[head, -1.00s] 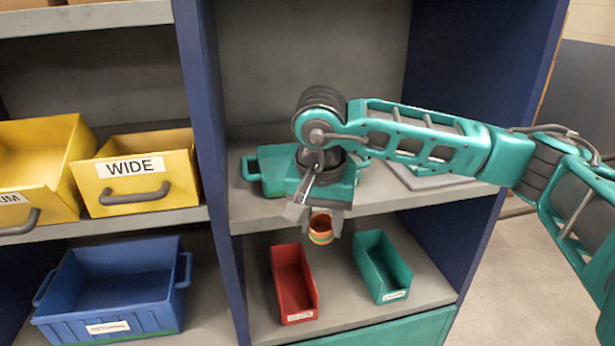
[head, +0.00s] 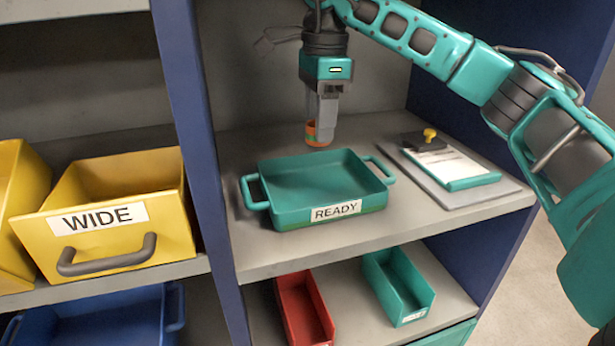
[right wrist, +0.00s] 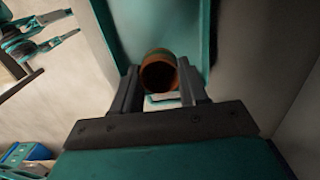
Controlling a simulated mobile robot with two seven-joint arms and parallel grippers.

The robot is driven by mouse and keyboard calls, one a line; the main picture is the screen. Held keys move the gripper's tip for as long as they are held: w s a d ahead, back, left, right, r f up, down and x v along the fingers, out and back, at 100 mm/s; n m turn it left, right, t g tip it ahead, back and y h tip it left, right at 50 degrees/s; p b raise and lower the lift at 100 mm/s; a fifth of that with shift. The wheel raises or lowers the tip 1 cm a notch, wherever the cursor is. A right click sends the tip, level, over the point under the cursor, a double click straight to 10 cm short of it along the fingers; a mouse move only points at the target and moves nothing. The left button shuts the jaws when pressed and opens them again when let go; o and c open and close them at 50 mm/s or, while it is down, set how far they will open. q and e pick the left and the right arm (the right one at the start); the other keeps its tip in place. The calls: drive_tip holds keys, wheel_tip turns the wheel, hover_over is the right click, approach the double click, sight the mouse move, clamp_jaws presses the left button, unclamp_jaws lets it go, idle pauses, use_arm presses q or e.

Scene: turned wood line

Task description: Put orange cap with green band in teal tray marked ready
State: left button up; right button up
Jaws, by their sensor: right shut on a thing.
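The orange cap (head: 319,134) is held between the fingers of my right gripper (head: 322,118), which is shut on it and points down. In the right wrist view the cap (right wrist: 159,73) shows its dark hollow opening between the two fingers (right wrist: 160,92). A green edge shows on the cap in the head view. The teal tray marked READY (head: 318,212) stands on the middle shelf, with a handle at each side, and looks empty. The cap appears above the tray's back part, apart from it.
A clipboard (head: 453,168) with a yellow-knobbed item lies right of the tray. A yellow bin marked WIDE (head: 105,220) stands left of the blue upright (head: 197,150). A red bin (head: 303,305) and a small teal bin (head: 397,285) are on the shelf below, a blue bin lower left.

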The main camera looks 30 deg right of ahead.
drive_tip(key=f, duration=0.6)
drive_tip(key=f+b, duration=0.1)
drive_tip(key=f, duration=0.2)
drive_tip(key=shift+s, duration=0.25)
drive_tip(key=shift+f, duration=0.3)
use_arm(q)
drive_tip(key=shift+s+d+f, duration=0.15)
drive_tip(key=shift+d+f, duration=0.05)
drive_tip(key=shift+d, duration=0.25)
use_arm(e)
drive_tip(key=shift+f, duration=0.1)
drive_tip(key=o, duration=1)
use_arm(q)
drive_tip(key=shift+a+f, duration=0.1)
drive_tip(key=shift+f, duration=0.05)
